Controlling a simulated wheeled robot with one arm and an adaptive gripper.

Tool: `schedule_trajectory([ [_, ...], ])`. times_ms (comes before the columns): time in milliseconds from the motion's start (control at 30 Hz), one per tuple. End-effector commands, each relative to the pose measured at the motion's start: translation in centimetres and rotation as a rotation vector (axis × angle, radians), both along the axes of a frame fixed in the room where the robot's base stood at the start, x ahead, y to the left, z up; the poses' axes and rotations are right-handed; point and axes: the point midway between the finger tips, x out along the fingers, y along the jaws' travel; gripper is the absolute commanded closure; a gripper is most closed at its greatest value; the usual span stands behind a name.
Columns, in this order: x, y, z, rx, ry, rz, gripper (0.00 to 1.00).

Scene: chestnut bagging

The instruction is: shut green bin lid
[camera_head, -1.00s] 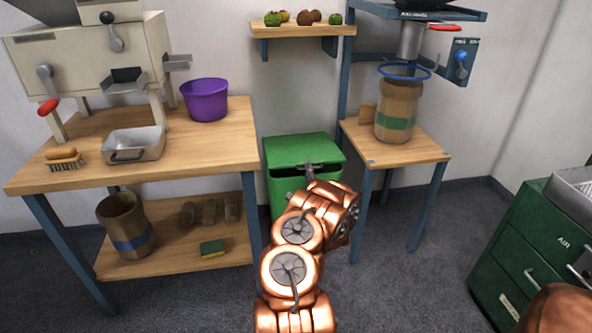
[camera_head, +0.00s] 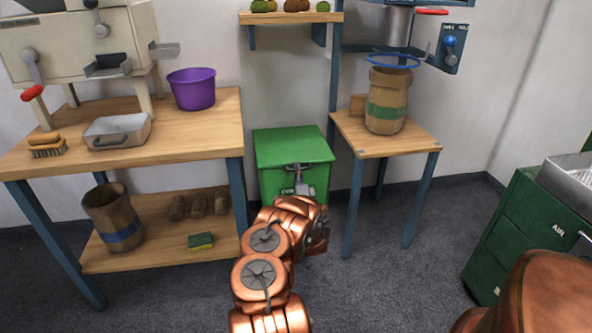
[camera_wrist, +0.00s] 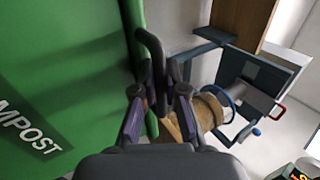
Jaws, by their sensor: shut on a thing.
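The green bin (camera_head: 275,186) stands on the floor between the two tables, with a compost label on its front. Its green lid (camera_head: 290,146) lies over the top and looks about level; I cannot tell whether a gap is left under its edge. My gripper (camera_head: 299,170) is at the lid's front edge. In the wrist view, my gripper (camera_wrist: 163,75) is shut on a dark bar-like handle (camera_wrist: 148,42) beside the green lid edge (camera_wrist: 133,20). The bin's front (camera_wrist: 60,80) fills the left. My arm hides the bin's lower part in the head view.
A wooden table (camera_head: 200,130) with a purple tub (camera_head: 192,88) stands left of the bin. A small table (camera_head: 385,140) with a burlap sack (camera_head: 387,98) stands close on the right. Green drawers (camera_head: 520,225) are at the far right. Floor between is clear.

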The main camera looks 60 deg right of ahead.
Motion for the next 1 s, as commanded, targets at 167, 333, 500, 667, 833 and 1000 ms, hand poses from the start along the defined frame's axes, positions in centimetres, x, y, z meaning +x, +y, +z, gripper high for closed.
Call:
schedule_trajectory([
  [167, -0.4, -0.1, -0.8, 0.014, 0.006, -0.007, 0.82],
  [333, 0.0, 0.1, -0.6, 0.011, 0.005, -0.001, 0.78],
  [500, 0.3, 0.2, -0.5, 0.009, 0.004, 0.005, 0.78],
  [667, 0.0, 0.6, -0.8, 0.009, 0.004, 0.005, 0.78],
  [833, -1.3, 2.1, -2.1, 0.012, 0.005, 0.001, 0.78],
  [1000, -2.5, 4.0, -3.5, 0.014, 0.005, 0.001, 0.78],
])
